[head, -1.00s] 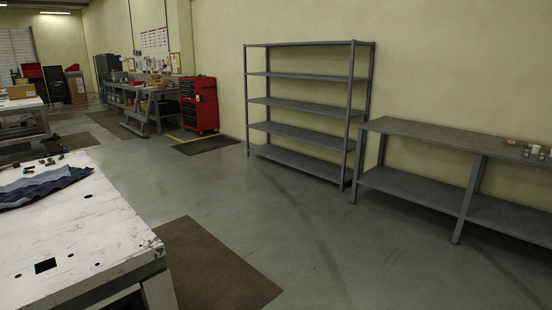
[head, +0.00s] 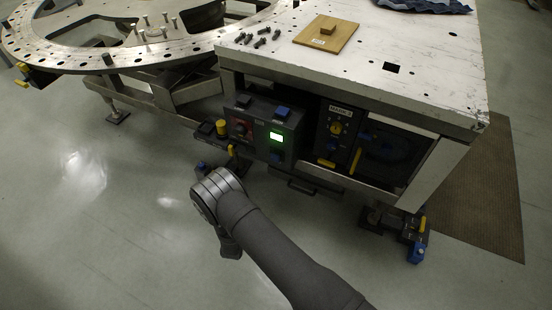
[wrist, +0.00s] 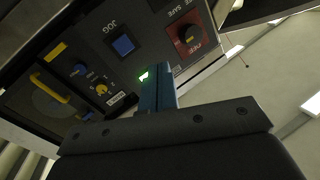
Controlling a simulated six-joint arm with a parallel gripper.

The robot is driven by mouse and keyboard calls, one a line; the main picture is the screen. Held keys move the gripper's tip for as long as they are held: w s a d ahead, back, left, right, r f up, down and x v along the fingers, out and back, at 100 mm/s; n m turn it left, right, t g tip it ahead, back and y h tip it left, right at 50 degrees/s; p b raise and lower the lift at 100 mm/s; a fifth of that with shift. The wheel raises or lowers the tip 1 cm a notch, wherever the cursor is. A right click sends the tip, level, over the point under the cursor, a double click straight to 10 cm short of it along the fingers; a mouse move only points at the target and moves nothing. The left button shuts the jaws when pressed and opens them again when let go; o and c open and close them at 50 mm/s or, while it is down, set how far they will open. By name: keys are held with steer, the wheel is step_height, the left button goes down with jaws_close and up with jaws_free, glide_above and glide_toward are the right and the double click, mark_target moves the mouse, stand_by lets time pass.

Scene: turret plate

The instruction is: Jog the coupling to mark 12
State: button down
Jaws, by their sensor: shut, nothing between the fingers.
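A large metal ring (head: 62,62) with a row of holes lies at the upper left of the head view. I cannot tell which part is the coupling, and no mark 12 is readable. A dark control panel (head: 260,123) with a lit green display (head: 277,137) sits under the white table. In the wrist view a square blue button (wrist: 123,45) is labelled JOG, and a dark knob on a red plate (wrist: 190,37) is right of it. My gripper (wrist: 157,80) is shut and empty, in front of the panel, overlapping the green display's edge. Contact cannot be told.
A yellow handle (head: 355,160) stands right of the panel. A table foot (head: 415,235) is at lower right. Open floor lies left of my arm.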

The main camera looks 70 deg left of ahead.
mark_target(275, 158)
steer(key=w+a+n+g, duration=0.1)
steer(key=w+a+g, duration=0.3)
steer(key=w+g, duration=0.3)
steer(key=shift+w+f+g, duration=0.4)
steer(key=shift+w+f, duration=0.05)
steer(key=shift+w, duration=0.65)
steer(key=w+a, duration=0.6)
steer(key=shift+w+a, duration=0.15)
stand_by(1.6)
steer(key=shift+w+a, duration=0.25)
